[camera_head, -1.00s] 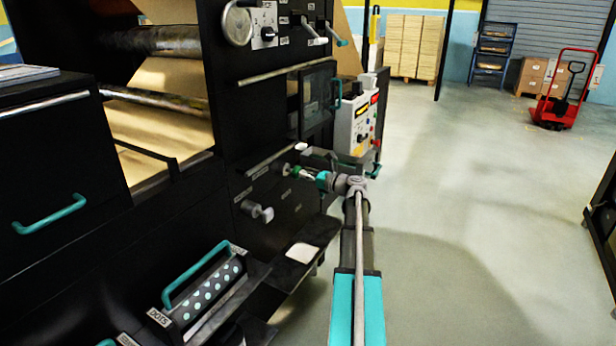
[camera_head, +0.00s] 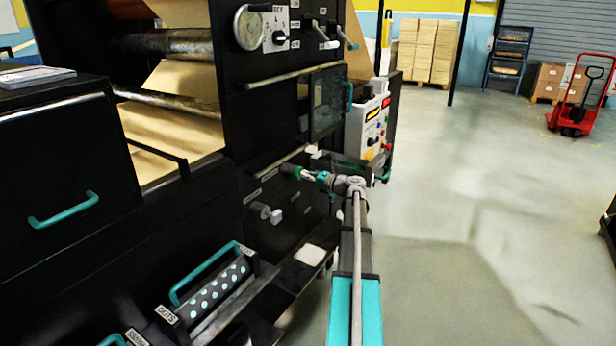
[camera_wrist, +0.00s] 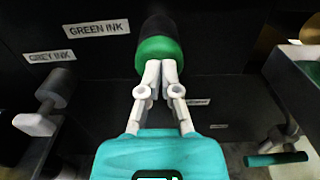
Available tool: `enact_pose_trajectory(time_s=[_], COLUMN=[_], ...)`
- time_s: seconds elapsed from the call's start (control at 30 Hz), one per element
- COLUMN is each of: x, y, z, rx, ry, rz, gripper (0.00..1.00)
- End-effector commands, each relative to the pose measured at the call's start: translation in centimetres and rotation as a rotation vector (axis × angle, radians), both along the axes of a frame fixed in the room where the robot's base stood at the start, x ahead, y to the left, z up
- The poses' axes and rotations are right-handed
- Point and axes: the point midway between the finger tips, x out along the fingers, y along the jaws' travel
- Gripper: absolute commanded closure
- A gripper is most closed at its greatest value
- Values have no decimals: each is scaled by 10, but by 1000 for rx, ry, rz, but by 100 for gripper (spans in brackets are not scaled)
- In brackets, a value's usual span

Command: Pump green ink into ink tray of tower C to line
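The green ink pump knob (camera_wrist: 158,52) is black with a bright green front band, beneath a "GREEN INK" label (camera_wrist: 97,28) in the wrist view. In the head view its dark end (camera_head: 288,170) stands out from the machine's lower side. My gripper (camera_wrist: 160,68) has its fingers together, tips overlapping the knob's green front in the picture; touch is not certain. In the head view my gripper (camera_head: 305,174) is close in front of the knob. A tray-like part with a greenish inside (camera_wrist: 308,72) shows at the wrist view's right edge; no fill line is readable.
A grey ink knob (camera_wrist: 50,95) is left of the green one. A teal handle (camera_wrist: 275,158) juts out at lower right. The control box (camera_head: 366,125) is beyond my gripper. A dotted roller (camera_head: 215,288) rests at lower left.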

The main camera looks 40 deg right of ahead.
Motion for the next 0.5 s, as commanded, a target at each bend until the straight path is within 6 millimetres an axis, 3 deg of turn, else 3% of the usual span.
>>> enact_pose_trajectory(time_s=[0.5], x=[-1], y=[-1], z=[1], rx=[3], ry=[-5], rz=[9], gripper=[100])
